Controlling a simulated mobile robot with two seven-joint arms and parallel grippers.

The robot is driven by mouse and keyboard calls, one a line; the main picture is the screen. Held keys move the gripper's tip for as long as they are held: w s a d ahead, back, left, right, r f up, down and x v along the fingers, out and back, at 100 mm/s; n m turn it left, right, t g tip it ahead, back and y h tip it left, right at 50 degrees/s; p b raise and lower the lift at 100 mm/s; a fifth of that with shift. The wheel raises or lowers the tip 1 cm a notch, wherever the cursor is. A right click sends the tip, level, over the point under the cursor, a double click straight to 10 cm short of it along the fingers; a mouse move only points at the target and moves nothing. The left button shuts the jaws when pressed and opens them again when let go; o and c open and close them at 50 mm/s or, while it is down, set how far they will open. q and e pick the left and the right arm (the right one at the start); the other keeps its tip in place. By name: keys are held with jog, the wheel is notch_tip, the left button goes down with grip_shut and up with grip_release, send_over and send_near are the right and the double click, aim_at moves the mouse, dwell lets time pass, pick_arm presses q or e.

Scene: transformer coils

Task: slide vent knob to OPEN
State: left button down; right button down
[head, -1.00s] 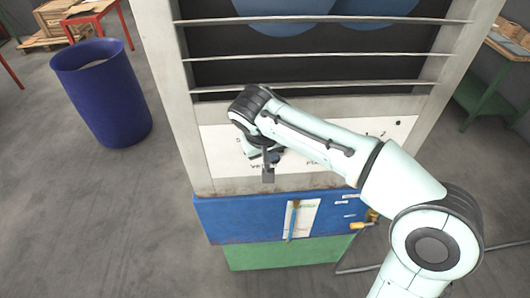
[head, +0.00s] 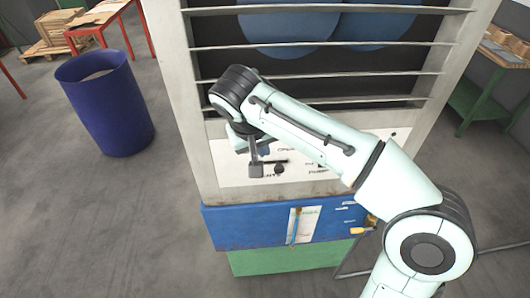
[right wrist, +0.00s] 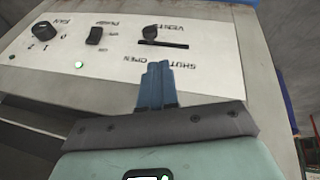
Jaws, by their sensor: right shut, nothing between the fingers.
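The vent knob (right wrist: 150,33) is a small dark knob on a slot in the white control panel (right wrist: 215,50). In the right wrist view the panel appears upside down, and the knob sits at the left end of its slot. Small SHUT and OPEN labels lie between the slot and my fingers. My right gripper (right wrist: 157,66) is shut and empty, its blue fingers pointing at the panel just short of the knob, apart from it in this view. In the head view my right arm partly covers the panel, and a dark knob (head: 280,169) shows beside the gripper. My left gripper is not in view.
A fan knob (right wrist: 44,31) and a power switch (right wrist: 95,35) share the panel. Horizontal bars (head: 330,75) cross the cabinet above it. A blue bin (head: 107,105) stands on the floor at left, with clear floor in front.

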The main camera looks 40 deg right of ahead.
jog(key=v, duration=0.2)
jog(key=shift+a+r, duration=0.25)
dwell(0.4)
